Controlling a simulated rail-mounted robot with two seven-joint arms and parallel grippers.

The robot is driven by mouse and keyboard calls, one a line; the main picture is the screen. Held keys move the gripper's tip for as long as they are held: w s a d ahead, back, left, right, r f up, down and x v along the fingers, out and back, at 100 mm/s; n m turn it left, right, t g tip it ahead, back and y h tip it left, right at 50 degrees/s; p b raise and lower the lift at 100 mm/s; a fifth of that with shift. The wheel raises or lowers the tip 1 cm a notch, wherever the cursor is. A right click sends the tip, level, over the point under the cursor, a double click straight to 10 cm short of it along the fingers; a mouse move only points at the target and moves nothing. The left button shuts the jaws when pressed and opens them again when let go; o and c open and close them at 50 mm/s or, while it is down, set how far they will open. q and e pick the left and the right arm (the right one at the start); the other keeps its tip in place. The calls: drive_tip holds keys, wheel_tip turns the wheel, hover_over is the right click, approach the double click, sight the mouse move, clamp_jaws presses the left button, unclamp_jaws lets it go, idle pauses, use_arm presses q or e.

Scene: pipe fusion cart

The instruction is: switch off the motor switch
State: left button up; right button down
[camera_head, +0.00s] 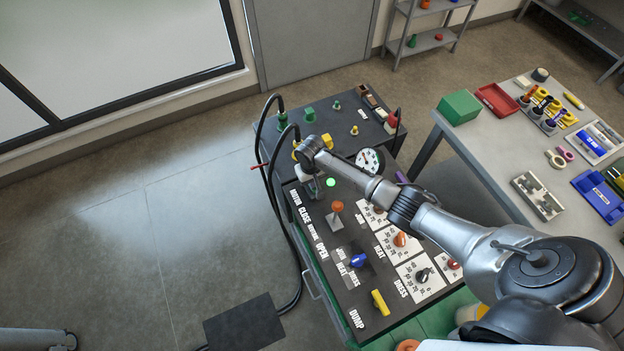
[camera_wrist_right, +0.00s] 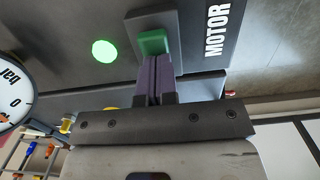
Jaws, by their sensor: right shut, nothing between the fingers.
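The motor switch (camera_wrist_right: 153,42) shows in the right wrist view as a green rocker or lever end in a grey mount, beside the white MOTOR label (camera_wrist_right: 216,30). A round green lamp (camera_wrist_right: 104,50) next to it is lit; it also glows in the head view (camera_head: 330,183). My right gripper (camera_wrist_right: 155,72) is shut and empty, its purple-sided fingertips right at the green switch. I cannot tell whether they touch. In the head view my right gripper (camera_head: 311,184) reaches over the panel's far left corner and mostly hides the switch. My left gripper is not in view.
The dark control panel (camera_head: 335,270) carries a grey lever with a red-orange knob (camera_head: 337,208), a blue knob (camera_head: 358,260), a yellow handle (camera_head: 380,302) and several dials. A pressure gauge (camera_head: 370,160) stands close to my right arm. Black hoses (camera_head: 271,190) run along the cart's left side.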

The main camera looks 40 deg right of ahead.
drive_tip(key=shift+r, duration=0.1)
drive_tip(key=r+p, duration=0.4)
drive_tip(key=p, duration=0.1)
drive_tip(key=shift+w+d+r, duration=0.15)
drive_tip(key=shift+w+r, duration=0.2)
drive_tip(key=shift+r, duration=0.05)
wheel_tip(320, 180, up, 9)
drive_tip(key=w, duration=0.1)
drive_tip(key=shift+w+d+f, duration=0.15)
drive_tip(key=shift+w+d, duration=0.15)
drive_tip(key=shift+w, duration=0.1)
